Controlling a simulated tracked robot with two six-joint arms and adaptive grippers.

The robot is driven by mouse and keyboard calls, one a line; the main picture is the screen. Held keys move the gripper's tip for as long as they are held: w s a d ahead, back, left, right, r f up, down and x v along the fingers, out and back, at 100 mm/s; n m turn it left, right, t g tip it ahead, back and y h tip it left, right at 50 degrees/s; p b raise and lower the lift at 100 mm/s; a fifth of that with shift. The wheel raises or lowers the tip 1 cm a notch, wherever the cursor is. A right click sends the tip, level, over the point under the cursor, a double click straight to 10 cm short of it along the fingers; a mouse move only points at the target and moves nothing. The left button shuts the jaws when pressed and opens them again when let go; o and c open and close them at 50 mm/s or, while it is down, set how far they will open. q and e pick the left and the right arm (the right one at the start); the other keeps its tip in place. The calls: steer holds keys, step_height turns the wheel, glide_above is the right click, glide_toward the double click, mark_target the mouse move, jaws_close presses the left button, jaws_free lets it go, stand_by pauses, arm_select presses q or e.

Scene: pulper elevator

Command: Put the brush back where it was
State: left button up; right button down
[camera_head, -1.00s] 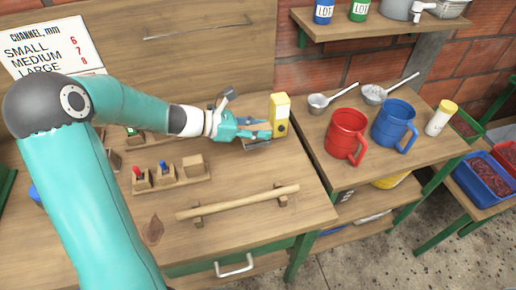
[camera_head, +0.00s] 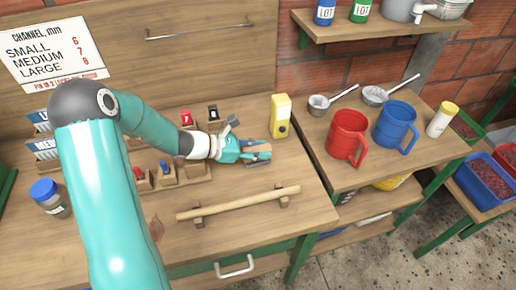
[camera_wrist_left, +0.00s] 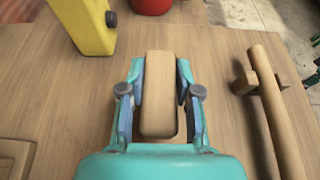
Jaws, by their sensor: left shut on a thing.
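The brush, a wooden block, is between the fingers of my left gripper (camera_head: 258,151) in the head view. In the left wrist view the pale wooden top of the brush (camera_wrist_left: 158,95) points away from the palm, and the left gripper (camera_wrist_left: 159,100) is shut on its two sides. Its underside is hidden, and I cannot tell whether it touches the bench top (camera_head: 245,187). The gripper is in front of the yellow box (camera_head: 280,116) and behind the wooden rod on its rests (camera_head: 240,202). My right gripper is not in view.
Wooden blocks with red and blue pegs (camera_head: 165,173) stand left of the gripper. A red mug (camera_head: 346,136), a blue mug (camera_head: 393,125) and two scoops are on the right-hand table. A jar with a blue lid (camera_head: 48,197) is at the left. Bench between gripper and rod is clear.

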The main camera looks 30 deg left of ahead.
arm_select(q)
steer(key=o, duration=1)
steer(key=v, duration=1.2)
steer(key=shift+b, duration=0.3)
